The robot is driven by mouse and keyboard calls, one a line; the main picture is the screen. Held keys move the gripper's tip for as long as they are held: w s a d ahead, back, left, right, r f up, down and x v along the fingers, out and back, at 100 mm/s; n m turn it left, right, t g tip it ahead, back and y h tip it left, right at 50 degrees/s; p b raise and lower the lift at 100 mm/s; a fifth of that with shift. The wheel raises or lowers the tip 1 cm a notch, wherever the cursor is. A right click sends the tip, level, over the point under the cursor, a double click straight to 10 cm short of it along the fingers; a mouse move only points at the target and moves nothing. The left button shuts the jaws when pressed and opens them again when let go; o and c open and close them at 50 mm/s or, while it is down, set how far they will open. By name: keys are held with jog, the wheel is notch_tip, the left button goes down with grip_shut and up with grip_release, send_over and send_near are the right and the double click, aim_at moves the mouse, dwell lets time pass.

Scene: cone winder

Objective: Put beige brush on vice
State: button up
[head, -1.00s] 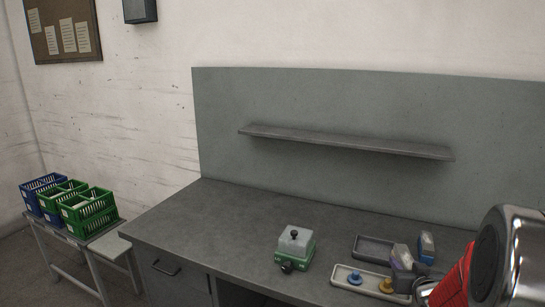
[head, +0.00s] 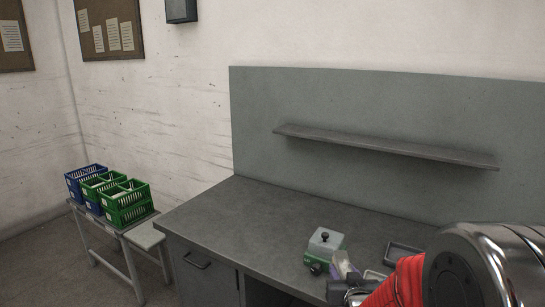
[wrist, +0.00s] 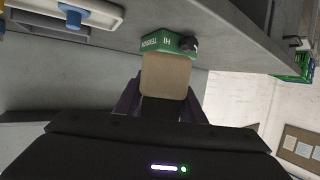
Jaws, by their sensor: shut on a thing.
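My gripper (head: 343,266) is shut on the beige brush (wrist: 166,76), whose flat tan face shows between its purple fingers in the wrist view. In the head view the brush is hard to make out among the fingers. The vice (head: 316,257) has a green base, a pale grey block on top and dark knobs. It stands on the bench, just left of and behind my gripper in the head view. In the wrist view the vice (wrist: 157,44) appears upside down just past the brush, which partly covers it. I cannot tell whether they touch.
A dark grey tray (head: 402,250) lies right of the vice. A pale tray (wrist: 98,14) with a blue-knobbed piece (wrist: 71,17) shows in the wrist view. A shelf (head: 385,148) is on the back panel. The bench (head: 240,212) is clear on the left. Crates (head: 126,202) stand on a side table.

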jog(key=shift+w+a, duration=0.2)
jog(key=shift+a, duration=0.95)
jog(key=shift+w+a, duration=0.15)
jog(key=shift+a, duration=0.95)
